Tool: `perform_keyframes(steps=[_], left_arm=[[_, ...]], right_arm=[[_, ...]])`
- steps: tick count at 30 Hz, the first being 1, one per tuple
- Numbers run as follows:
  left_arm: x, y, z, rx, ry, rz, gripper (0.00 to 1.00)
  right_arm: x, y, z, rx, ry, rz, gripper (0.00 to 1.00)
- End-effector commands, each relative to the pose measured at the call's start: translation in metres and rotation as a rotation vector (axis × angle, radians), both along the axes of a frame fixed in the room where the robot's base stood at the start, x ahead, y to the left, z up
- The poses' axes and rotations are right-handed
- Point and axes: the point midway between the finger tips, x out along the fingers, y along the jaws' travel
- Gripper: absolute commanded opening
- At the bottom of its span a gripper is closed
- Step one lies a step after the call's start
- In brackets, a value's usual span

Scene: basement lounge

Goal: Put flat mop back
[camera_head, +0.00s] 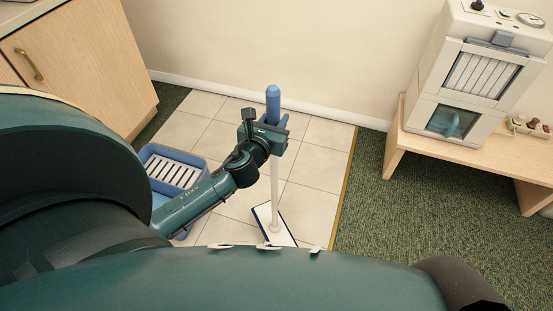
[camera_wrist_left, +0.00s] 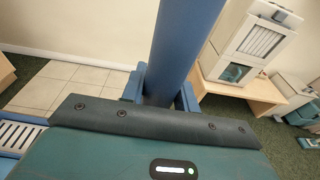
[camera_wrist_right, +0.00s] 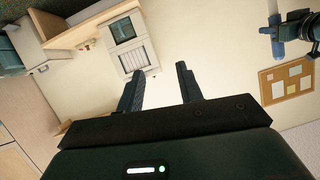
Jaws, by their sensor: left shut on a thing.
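The flat mop stands upright on the tiles, with a blue grip (camera_head: 273,98), a white pole (camera_head: 275,190) and a flat white, dark-edged head (camera_head: 265,217). The lower edge of the head is hidden behind my body. My left gripper (camera_head: 276,124) is shut around the blue grip, which also fills the middle of the left wrist view (camera_wrist_left: 180,50). A blue bucket with a white slotted insert (camera_head: 172,171) stands left of the mop, partly behind my left arm. My right gripper (camera_wrist_right: 160,82) is open and empty, away from the mop.
A wooden cabinet (camera_head: 85,55) stands at the left. A wooden bench (camera_head: 460,155) with a white machine (camera_head: 475,75) stands on green carpet (camera_head: 400,230) at the right. The wall (camera_head: 300,40) is behind the tiles. Tiles right of the mop are clear.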

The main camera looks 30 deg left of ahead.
Motion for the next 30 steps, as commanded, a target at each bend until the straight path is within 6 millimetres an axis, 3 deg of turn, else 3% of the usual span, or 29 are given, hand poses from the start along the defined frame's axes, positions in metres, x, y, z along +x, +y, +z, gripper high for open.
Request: perform_keyframes(steps=[1,4,12,19,30], left_arm=[[0.000,-0.001,-0.014,-0.004,0.000,0.000,0.00],[0.000,-0.001,-0.032,-0.006,-0.001,0.001,0.00],[0.000,-0.001,-0.052,-0.001,-0.003,0.000,0.00],[0.000,-0.001,-0.083,-0.003,-0.002,0.002,0.00],[0.000,-0.001,-0.085,-0.001,-0.003,-0.002,0.00]], right_arm=[[-0.001,-0.002,-0.005,-0.002,-0.012,-0.004,0.36],[-0.003,-0.005,-0.004,-0.007,-0.040,-0.010,0.36],[-0.007,-0.009,0.006,-0.008,-0.087,-0.022,0.36],[-0.009,-0.013,-0.005,-0.042,-0.110,-0.012,0.36],[-0.005,-0.006,-0.008,-0.052,-0.108,0.012,0.36]])
